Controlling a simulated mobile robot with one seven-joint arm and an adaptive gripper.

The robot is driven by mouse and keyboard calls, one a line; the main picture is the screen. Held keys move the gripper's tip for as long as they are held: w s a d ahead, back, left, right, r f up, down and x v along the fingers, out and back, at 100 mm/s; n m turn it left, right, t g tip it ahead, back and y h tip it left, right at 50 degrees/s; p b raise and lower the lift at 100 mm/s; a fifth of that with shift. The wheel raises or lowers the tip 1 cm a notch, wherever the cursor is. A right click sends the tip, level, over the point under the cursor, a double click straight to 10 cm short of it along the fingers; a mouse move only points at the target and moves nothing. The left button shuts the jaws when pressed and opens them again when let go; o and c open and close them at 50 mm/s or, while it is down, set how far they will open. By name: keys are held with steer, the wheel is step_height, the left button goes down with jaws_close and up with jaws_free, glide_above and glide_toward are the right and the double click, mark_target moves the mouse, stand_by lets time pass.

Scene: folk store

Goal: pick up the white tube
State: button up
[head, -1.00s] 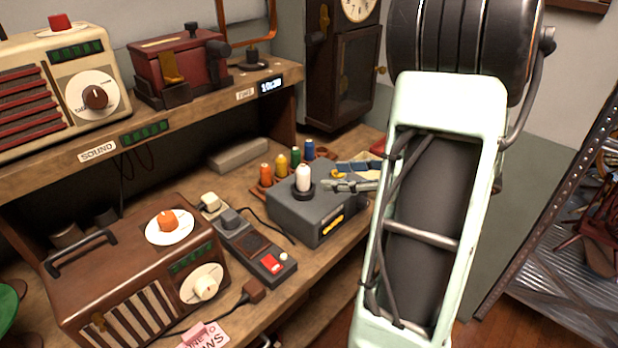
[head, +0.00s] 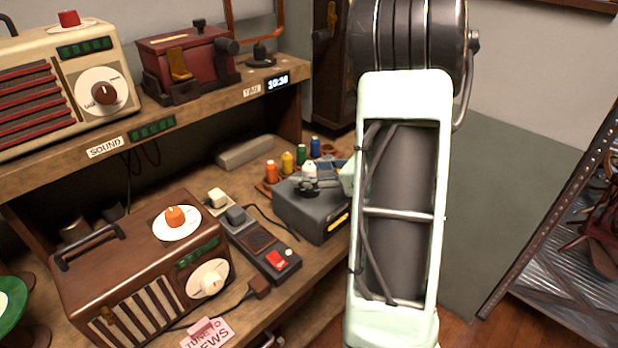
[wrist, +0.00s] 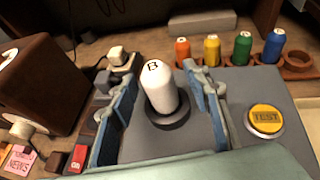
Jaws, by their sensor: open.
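The white tube (wrist: 160,88), marked with a "B" on its top, stands upright in a dark round socket (wrist: 168,136) on a grey box in the wrist view. In the head view the white tube (head: 309,170) shows only in part behind my gripper (head: 318,186). In the wrist view my gripper (wrist: 162,90) is open, with one blue-padded finger on each side of the tube. Gaps show between the tube and both fingers, so it is not gripped.
A yellow TEST button (wrist: 265,118) is on the grey box (head: 300,214). Orange, yellow, green and blue spools (wrist: 243,48) stand in a rack behind. A brown radio (head: 130,265) and a switch strip (head: 262,250) lie left. A shelf (head: 150,120) runs above.

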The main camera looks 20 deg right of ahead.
steer(key=c, duration=1)
steer(key=shift+r, duration=0.15)
